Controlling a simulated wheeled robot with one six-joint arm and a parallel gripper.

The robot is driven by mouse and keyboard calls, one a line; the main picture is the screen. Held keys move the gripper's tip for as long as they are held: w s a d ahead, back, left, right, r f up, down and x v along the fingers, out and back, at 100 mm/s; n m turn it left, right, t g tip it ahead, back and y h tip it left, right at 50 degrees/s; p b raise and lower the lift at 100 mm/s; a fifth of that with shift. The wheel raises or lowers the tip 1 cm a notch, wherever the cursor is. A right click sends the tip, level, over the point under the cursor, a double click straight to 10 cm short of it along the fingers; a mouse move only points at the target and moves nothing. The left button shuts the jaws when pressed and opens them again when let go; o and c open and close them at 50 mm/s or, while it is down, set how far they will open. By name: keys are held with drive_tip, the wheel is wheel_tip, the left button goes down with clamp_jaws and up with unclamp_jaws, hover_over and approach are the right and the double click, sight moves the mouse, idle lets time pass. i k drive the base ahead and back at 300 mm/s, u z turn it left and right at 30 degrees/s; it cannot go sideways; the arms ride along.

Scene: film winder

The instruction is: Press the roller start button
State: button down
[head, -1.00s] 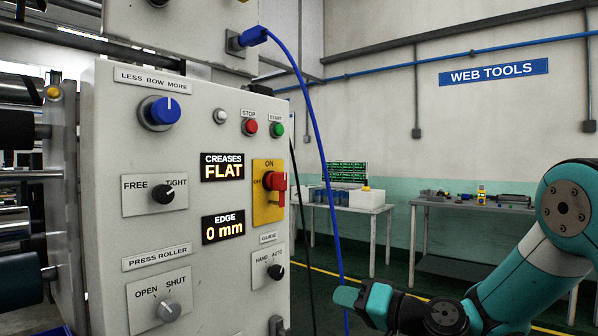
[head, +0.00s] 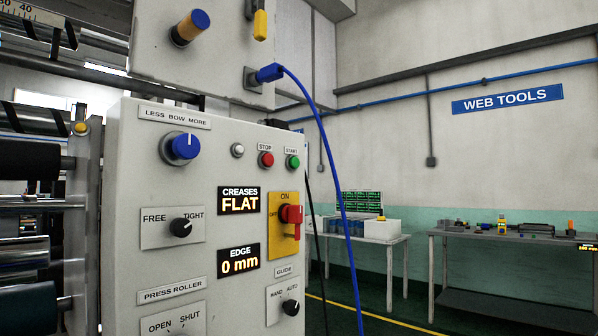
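The green start button (head: 292,162) is on the upper right of the grey control panel (head: 125,240), under a START label. The red stop button (head: 266,159) is just left of it under a STOP label. Both face outward with nothing covering them. The PRESS ROLLER knob sits at the panel's lower left, mostly cut off by the frame's bottom edge; its OPEN and SHUT labels show. My gripper is not in view now.
A blue cable (head: 335,190) hangs in an arc right of the buttons. A red switch (head: 291,215) on a yellow plate juts out below them. Rollers (head: 25,252) stand at the left. Two tables, one being the workbench (head: 470,237), stand at the back right.

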sight(294, 162)
drive_tip(key=k, duration=1.3)
drive_tip(key=u, duration=0.55)
drive_tip(key=i, duration=0.6)
drive_tip(key=u, duration=0.55)
drive_tip(key=i, duration=0.6)
drive_tip(key=z, duration=0.1)
